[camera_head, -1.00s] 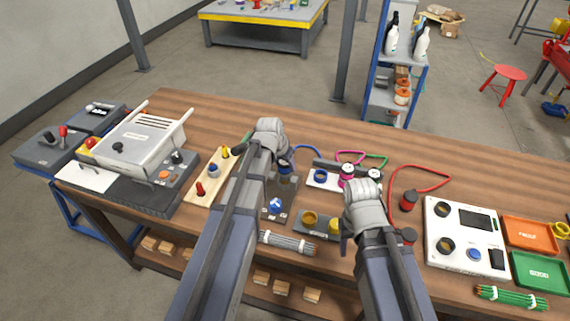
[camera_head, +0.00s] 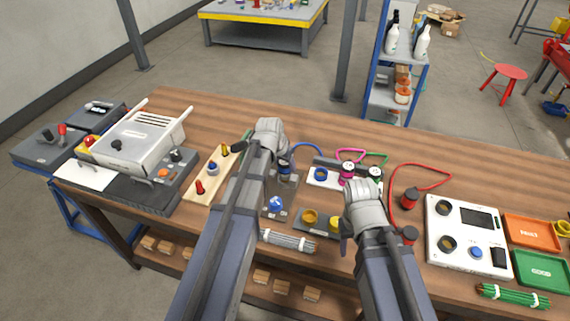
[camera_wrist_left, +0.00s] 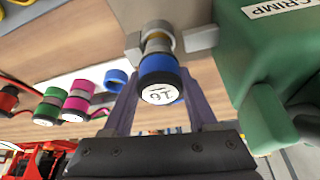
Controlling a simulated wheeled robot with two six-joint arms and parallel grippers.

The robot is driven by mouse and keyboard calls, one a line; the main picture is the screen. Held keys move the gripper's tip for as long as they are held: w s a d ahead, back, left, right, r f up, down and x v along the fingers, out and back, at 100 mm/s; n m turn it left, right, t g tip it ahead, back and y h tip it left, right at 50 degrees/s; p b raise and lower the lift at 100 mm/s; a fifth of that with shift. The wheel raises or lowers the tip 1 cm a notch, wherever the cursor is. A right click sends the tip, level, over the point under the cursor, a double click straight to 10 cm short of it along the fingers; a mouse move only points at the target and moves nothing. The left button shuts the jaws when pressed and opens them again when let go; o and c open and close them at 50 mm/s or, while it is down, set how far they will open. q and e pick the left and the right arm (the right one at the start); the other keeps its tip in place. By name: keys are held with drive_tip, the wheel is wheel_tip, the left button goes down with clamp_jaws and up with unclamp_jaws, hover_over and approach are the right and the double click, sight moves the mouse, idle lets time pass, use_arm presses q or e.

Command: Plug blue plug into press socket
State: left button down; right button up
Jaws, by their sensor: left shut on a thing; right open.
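My left gripper (camera_wrist_left: 160,108) is shut on the blue plug (camera_wrist_left: 160,72), which has a blue band and a white numbered end. The plug's other end points into the grey ring of the press socket (camera_wrist_left: 157,36). I cannot tell how deep it sits. The green press (camera_wrist_left: 245,55), marked CRIMP, is beside it; my left arm mostly hides it in the head view. There, the plug (camera_head: 285,168) shows just right of my left gripper (camera_head: 277,158). My right gripper (camera_head: 352,208) is open over the table, near the yellow-ringed sockets.
A white board with an empty blue ring (camera_head: 320,176), a pink plug (camera_head: 347,171) and a green plug (camera_head: 375,174) lies to the right. A red cable (camera_head: 420,167) loops beyond. A grey cable bundle (camera_head: 287,241) lies in front. A white tester (camera_head: 466,238) stands at right.

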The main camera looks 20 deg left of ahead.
use_arm(q)
drive_tip(key=shift+f+b, duration=1.15)
drive_tip(key=shift+f, duration=0.1)
use_arm(e)
drive_tip(key=shift+f, duration=1.25)
use_arm(q)
drive_tip(key=shift+c, duration=0.6)
unclamp_jaws()
drive_tip(key=shift+r, duration=0.1)
drive_tip(key=p+v, duration=0.7)
drive_tip(key=shift+s+r, duration=0.25)
drive_tip(key=shift+r, duration=0.1)
use_arm(e)
wheel_tip(320, 180, up, 7)
drive_tip(key=shift+r, duration=0.15)
